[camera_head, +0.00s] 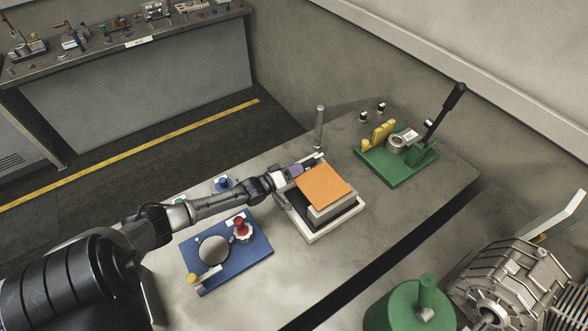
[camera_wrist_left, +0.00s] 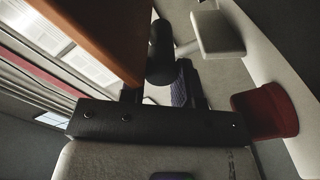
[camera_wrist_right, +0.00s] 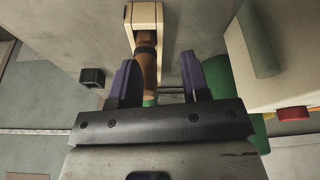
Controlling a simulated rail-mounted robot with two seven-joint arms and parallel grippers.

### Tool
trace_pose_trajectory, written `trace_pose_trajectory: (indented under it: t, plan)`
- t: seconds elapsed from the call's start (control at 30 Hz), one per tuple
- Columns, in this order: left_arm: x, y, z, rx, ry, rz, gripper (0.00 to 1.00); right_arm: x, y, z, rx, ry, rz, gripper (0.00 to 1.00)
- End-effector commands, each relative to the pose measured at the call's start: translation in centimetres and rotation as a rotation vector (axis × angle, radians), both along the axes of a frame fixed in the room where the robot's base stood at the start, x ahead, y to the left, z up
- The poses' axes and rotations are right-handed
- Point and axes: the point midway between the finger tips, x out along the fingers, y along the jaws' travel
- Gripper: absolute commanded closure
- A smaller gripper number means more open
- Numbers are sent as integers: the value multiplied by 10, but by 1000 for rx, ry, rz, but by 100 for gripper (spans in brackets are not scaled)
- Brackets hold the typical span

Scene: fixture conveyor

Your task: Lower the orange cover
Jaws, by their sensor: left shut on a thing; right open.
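The orange cover (camera_head: 323,186) is a flat plate above a grey block on a white-framed base (camera_head: 311,238) in the head view. My left gripper (camera_head: 301,169) is at the cover's far left corner. In the left wrist view the cover (camera_wrist_left: 112,35) fills the upper left. A black cylindrical handle (camera_wrist_left: 160,48) beside it sits at the fingers of my left gripper, which is shut on it; the exact contact is partly hidden. My right gripper (camera_wrist_right: 159,82) is open in its wrist view, its purple fingers on either side of a brown cylinder (camera_wrist_right: 146,70).
A blue base with a red knob (camera_head: 240,228) stands left of the cover. A green fixture with a black lever (camera_head: 400,165) stands right. An upright grey post (camera_head: 319,128) rises behind the cover. A green cylinder (camera_head: 410,308) and metal machine (camera_head: 505,285) are at the front right.

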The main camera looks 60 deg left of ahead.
Motion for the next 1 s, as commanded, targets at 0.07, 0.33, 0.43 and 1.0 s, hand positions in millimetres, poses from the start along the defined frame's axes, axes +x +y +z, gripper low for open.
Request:
trace_pose_trajectory:
  t: [0.07,0.33,0.43,1.0]
  plan:
    - [-3,-1,-10,3,23,1,70,0,-1,-1,-2,0,2,57]
    - [-3,-3,-9,1,20,-1,45,0,-3,-1,-9,-1,5,57]
    - [-3,-3,-8,-1,17,-3,45,0,-2,-1,-9,-1,5,57]
    - [-2,-4,-6,-2,12,-4,45,0,-1,0,-2,-1,0,57]
